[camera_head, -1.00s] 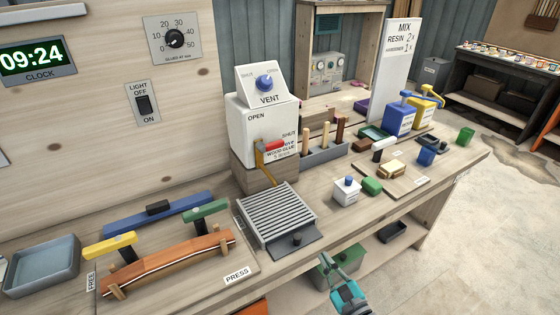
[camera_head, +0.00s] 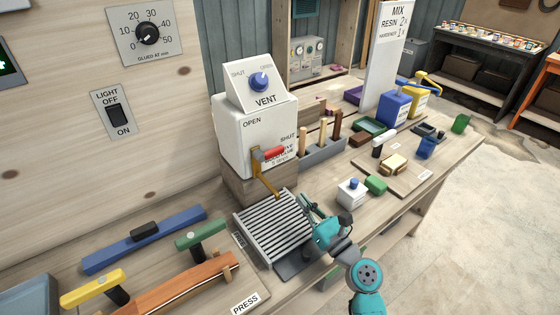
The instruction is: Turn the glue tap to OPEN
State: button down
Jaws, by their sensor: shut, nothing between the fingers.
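The white glue container (camera_head: 232,150) stands on a wooden block on the bench. Its tap has a red handle (camera_head: 271,154) and a brass spout (camera_head: 266,181) that slants down toward the slatted rack. The handle lies nearly level and points right, toward the SHUT label (camera_head: 288,138). The OPEN label (camera_head: 252,121) is at the upper left of the container's front. My gripper (camera_head: 305,199) is shut and empty, over the right edge of the rack, below and to the right of the handle and apart from it.
The slatted rack (camera_head: 270,229) lies below the spout. A holder with upright wooden-handled tools (camera_head: 322,151) stands right of the tap. The VENT knob (camera_head: 258,82) sits above the container.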

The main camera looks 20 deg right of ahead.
aim_at(269, 152)
jog(key=w+a+r, duration=0.3)
jog(key=w+r, duration=0.3)
jog(key=w, duration=0.3)
jog(key=shift+r, duration=0.25)
